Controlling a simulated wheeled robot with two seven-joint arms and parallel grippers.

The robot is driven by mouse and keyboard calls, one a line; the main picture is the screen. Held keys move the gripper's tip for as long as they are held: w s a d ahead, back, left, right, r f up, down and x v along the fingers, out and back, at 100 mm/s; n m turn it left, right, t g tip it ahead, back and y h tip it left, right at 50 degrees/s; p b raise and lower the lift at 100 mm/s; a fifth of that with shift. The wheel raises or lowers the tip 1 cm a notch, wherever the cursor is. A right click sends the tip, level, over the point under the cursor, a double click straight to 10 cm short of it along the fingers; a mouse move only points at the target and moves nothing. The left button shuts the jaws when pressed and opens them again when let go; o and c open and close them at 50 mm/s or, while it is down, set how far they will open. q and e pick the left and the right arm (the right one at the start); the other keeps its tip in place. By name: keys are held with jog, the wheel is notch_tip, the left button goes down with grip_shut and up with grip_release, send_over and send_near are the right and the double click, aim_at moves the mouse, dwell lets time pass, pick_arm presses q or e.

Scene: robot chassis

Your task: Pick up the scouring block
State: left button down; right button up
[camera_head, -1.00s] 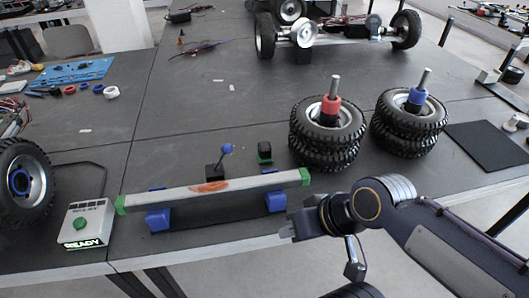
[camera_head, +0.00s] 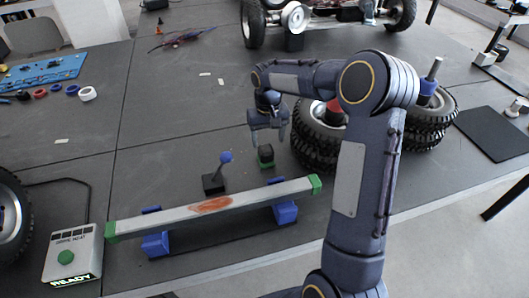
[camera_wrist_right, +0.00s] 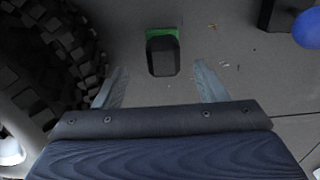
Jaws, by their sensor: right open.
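The scouring block (camera_head: 266,155) is a small black block with a green base, standing on the dark table behind the metal bar. My right gripper (camera_head: 268,138) is above it and a little to its far side, open and empty, fingers pointing down. In the right wrist view the scouring block (camera_wrist_right: 162,52) lies ahead of and between the two spread fingers (camera_wrist_right: 155,85), apart from both. My left gripper is not in view.
A bar with a rusty patch (camera_head: 215,206) rests on blue supports in front. A blue-knobbed lever (camera_head: 225,158) stands left of the block. Stacked tyres (camera_head: 316,140) stand close on the right, partly hidden by my arm. A READY box (camera_head: 72,255) is at front left.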

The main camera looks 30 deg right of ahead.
aim_at(266, 149)
jog(key=f, duration=0.7)
jog(key=shift+w+a+p, duration=0.1)
jog(key=shift+a+p, duration=0.1)
jog(key=shift+p, duration=0.15)
jog(key=shift+c, duration=0.4)
jog(key=c, duration=1)
